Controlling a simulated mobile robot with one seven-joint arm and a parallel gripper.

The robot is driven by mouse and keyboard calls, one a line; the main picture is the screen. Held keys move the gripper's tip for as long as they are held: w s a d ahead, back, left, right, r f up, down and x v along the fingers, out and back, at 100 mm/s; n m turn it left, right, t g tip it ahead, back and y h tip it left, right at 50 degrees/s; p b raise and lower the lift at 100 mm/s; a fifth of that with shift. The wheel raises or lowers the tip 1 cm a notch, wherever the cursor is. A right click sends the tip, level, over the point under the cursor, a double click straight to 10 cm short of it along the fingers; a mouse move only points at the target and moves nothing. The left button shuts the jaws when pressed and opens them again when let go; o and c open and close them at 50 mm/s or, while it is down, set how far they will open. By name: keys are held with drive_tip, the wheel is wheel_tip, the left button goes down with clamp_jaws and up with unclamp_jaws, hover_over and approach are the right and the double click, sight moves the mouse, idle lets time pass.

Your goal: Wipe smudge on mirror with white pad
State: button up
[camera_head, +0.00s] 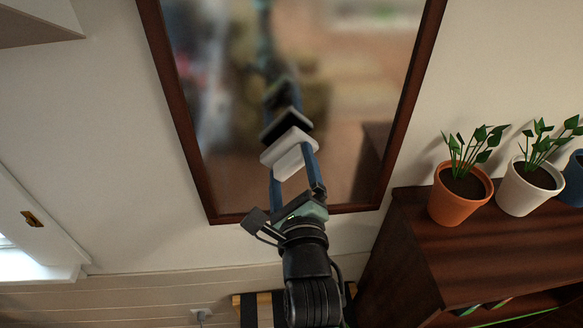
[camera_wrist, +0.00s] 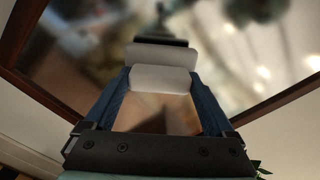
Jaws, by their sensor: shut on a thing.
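The mirror (camera_head: 352,95) has a dark wooden frame and hangs on the wall; its glass (camera_wrist: 75,60) fills the upper part of the wrist view. My gripper (camera_head: 297,165) is in front of the lower part of the glass, its two blue fingers shut on the white pad (camera_head: 288,152). In the wrist view the pad (camera_wrist: 160,78) sits between the fingertips. A dark reflection of the pad shows just beyond it. I cannot tell whether the pad touches the glass. No distinct smudge can be made out; the whole reflection looks blurred.
A dark wooden cabinet (camera_head: 470,250) stands at the right. On it are an orange pot (camera_head: 455,205), a white pot (camera_head: 525,190) with plants, and a blue pot (camera_head: 574,180) cut by the picture's edge. A wall socket (camera_head: 201,313) is low down.

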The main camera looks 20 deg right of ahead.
drive_tip(key=shift+x, duration=0.95)
drive_tip(key=shift+d, duration=0.1)
drive_tip(key=d, duration=0.1)
drive_tip(key=s+d+b, duration=0.1)
drive_tip(key=d, duration=0.1)
drive_tip(key=shift+s+d+r, duration=0.1)
drive_tip(key=shift+d, duration=0.25)
